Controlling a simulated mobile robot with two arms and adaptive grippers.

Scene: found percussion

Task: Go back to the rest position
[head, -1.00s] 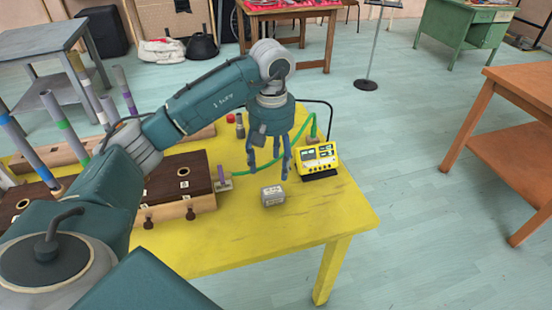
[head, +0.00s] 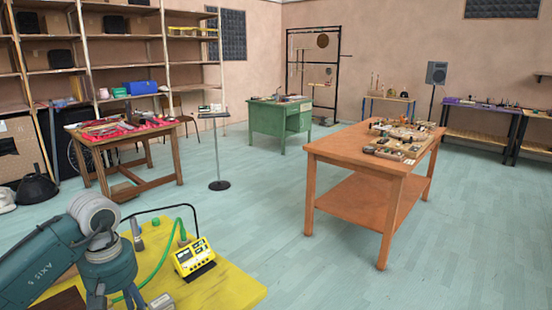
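My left gripper (head: 114,302) hangs at the lower left of the head view, over the yellow table (head: 225,288). Its fingers are spread apart with nothing seen between them, and their tips run near the bottom edge. A small grey box (head: 160,302) lies on the table just right of the fingers, partly cut off by the frame. A yellow device with a display (head: 194,257) stands farther right on the table. A green cable (head: 162,250) curves behind the gripper. My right gripper is out of view.
An orange-brown wooden table (head: 340,155) with small items stands to the right. A table with a red cloth (head: 100,135), a thin stand (head: 218,150) and a green desk (head: 281,117) are farther back. The pale blue floor (head: 270,220) between them is clear.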

